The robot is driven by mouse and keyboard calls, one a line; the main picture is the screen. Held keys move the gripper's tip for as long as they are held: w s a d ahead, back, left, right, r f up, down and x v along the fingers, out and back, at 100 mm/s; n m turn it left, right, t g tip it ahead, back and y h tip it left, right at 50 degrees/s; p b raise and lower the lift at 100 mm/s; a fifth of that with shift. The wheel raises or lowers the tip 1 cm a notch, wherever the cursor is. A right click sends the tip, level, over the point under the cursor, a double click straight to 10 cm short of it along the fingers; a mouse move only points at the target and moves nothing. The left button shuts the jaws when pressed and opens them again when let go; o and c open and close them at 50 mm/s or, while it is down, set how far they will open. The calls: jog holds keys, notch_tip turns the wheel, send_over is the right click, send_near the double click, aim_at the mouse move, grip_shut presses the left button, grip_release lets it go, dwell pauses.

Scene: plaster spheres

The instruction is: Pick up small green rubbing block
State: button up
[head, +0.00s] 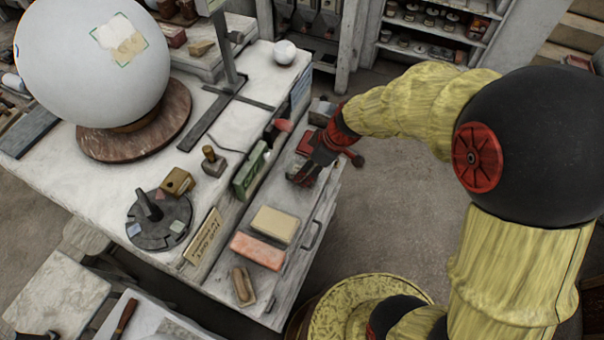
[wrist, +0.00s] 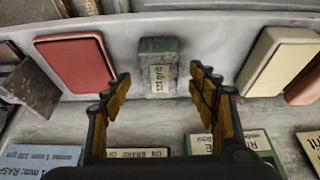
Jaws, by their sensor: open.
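The small green rubbing block (wrist: 158,52) is grey-green with a pale grit label on its face. In the wrist view it lies between a red block and a cream block, on the pale ledge. My gripper (wrist: 161,76) is open, its two yellow-padded fingers on either side of the block in the picture, with gaps on both sides. I cannot tell how far the tips are from the block in depth. In the head view my gripper (head: 305,172) hangs low over the bench's front ledge and hides most of what is beneath it.
The red block (wrist: 75,62) is close left and the cream block (wrist: 278,60) close right; the latter shows in the head view (head: 275,225). A salmon block (head: 257,250) and wooden brush (head: 243,285) lie nearer. A green box (head: 250,172) and large white sphere (head: 75,60) stand behind.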

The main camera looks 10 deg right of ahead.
jog(key=x, duration=0.3)
jog(key=c, duration=0.4)
jog(key=c, duration=1.1)
grip_shut()
jog(key=shift+r, duration=0.1)
